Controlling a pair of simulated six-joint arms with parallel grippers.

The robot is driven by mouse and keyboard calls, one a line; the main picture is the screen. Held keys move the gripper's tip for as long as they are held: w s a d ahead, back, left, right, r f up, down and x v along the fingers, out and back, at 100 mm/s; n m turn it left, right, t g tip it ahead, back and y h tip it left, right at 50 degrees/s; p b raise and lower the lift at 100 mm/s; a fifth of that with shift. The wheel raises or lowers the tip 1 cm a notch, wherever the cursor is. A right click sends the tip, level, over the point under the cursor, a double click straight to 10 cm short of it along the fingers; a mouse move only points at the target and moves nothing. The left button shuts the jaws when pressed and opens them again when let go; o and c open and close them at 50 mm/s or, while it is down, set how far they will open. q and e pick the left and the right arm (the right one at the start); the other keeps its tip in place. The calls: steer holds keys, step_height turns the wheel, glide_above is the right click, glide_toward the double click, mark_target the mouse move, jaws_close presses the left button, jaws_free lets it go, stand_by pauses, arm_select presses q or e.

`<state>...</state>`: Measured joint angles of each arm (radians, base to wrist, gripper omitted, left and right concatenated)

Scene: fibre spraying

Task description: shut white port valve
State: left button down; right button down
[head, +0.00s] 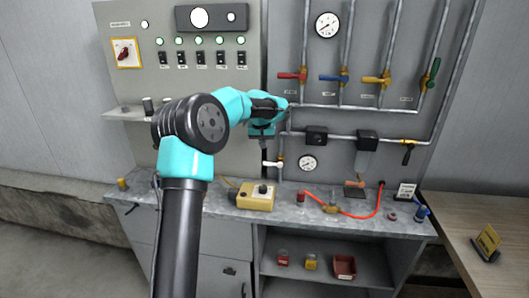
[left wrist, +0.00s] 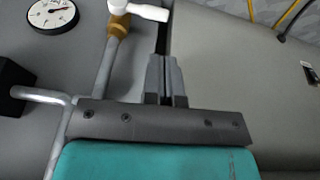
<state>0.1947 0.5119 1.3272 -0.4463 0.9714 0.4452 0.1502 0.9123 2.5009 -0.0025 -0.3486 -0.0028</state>
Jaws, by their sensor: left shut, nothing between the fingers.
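The white port valve shows in the head view as a white lever handle (head: 272,164) on a vertical pipe at the lower middle of the panel. The handle lies sideways, across the pipe. In the left wrist view the white handle (left wrist: 143,11) is at the top, with a brass-coloured body (left wrist: 119,26) on the grey pipe. My left gripper (head: 263,149) points down just above the handle. In the left wrist view its fingers (left wrist: 165,60) are together, empty and apart from the handle. My right gripper is not in view.
A small gauge (head: 307,163) sits right of the valve. Red, blue, yellow and green valve handles are higher on the panel. A yellow box (head: 255,196) and a red hose (head: 358,215) are on the bench below. A horizontal pipe (head: 340,138) runs near my gripper.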

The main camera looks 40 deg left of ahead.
arm_select(q)
steer(key=a+v, duration=0.1)
steer(key=v, duration=0.9)
steer(key=shift+d, duration=0.45)
